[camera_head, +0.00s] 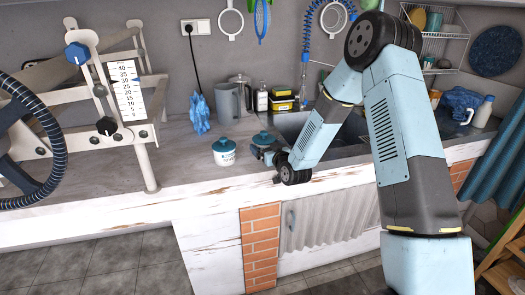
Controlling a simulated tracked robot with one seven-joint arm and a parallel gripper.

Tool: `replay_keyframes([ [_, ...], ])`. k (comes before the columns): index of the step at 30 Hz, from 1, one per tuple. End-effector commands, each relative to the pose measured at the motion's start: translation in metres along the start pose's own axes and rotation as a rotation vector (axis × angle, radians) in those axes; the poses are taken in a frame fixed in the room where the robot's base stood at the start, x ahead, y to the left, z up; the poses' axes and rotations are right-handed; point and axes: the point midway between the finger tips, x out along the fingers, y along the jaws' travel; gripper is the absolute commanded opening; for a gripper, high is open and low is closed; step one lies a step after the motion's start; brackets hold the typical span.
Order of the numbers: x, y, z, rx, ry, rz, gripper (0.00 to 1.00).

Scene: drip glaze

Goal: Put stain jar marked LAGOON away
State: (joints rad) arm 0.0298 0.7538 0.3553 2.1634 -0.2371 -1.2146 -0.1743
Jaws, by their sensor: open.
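A white jar (224,157) with a teal lid stands upright on the worktop, left of my gripper. It has dark lettering, too small to read here. A second teal-lidded jar (263,138) stands just right of it, its lower part hidden by my gripper. I cannot tell which jar is marked LAGOON. My gripper (262,153) is open, low over the worktop, directly in front of the second jar. I cannot tell whether its fingers are around that jar or touch it.
A sink (345,128) lies right of the jars, partly behind my arm. A wire rack (445,35) hangs upper right. The worktop left of the jars is clear up to a metal frame (125,90).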

Motion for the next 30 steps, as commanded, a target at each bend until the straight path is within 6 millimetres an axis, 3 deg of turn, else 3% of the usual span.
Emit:
replay_keyframes([
  [5, -0.0001, 0.0001, -0.0002, 0.0, 0.0, 0.0, 1.0],
  [22, -0.0004, 0.0006, -0.0004, 0.0, 0.001, 0.0, 0.45],
  [30, -0.0002, 0.0007, -0.0012, -0.001, 0.002, 0.001, 0.45],
])
